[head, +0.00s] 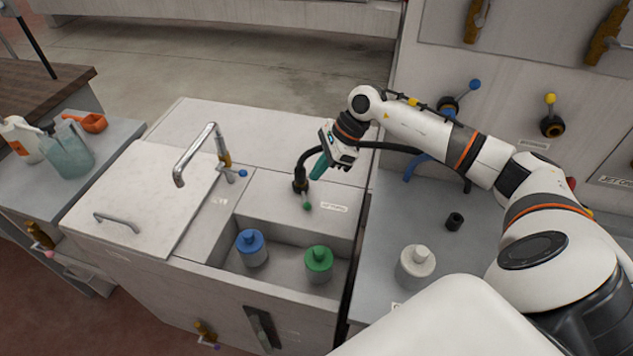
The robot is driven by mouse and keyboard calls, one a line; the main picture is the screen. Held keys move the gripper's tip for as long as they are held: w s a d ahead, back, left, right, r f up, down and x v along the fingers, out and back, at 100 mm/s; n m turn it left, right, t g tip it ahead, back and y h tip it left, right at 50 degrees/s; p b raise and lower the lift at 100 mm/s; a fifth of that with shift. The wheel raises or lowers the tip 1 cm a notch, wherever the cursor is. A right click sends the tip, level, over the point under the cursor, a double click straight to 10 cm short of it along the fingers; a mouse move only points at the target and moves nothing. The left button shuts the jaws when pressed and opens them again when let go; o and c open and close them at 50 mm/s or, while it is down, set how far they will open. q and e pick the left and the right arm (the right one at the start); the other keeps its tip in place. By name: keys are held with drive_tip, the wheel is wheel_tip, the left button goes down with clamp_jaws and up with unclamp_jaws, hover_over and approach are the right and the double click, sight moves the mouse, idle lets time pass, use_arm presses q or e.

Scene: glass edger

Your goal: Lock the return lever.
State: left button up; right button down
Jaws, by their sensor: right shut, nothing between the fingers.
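My right gripper (320,168) reaches in from the right, over the white cabinet top. It is shut and empty, its teal fingertips pointing down. It is just above a small lever with a green knob (307,205) at the base of a black hose fitting (300,182); I cannot tell if they touch. Other levers show: a blue-tipped one (243,173) by the faucet, and a blue-ball (474,85) and a yellow-ball one (550,99) on the upright panel. The labels are too small to read, so I cannot tell which is the return lever. My left gripper is out of view.
A chrome faucet (209,140) rises at left. A white-grey bottle (416,266) and a black cap (454,221) stand on the right counter. The white lid (145,195) is clear.

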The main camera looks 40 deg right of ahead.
sight(305, 201)
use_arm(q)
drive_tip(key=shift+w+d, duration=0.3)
use_arm(e)
drive_tip(key=d+r+g+h, duration=0.1)
drive_tip(key=d+h, duration=0.1)
drive_tip(key=d, duration=0.4)
drive_tip(key=shift+s+d+n+h, duration=0.3)
drive_tip(key=shift+s+d, duration=0.1)
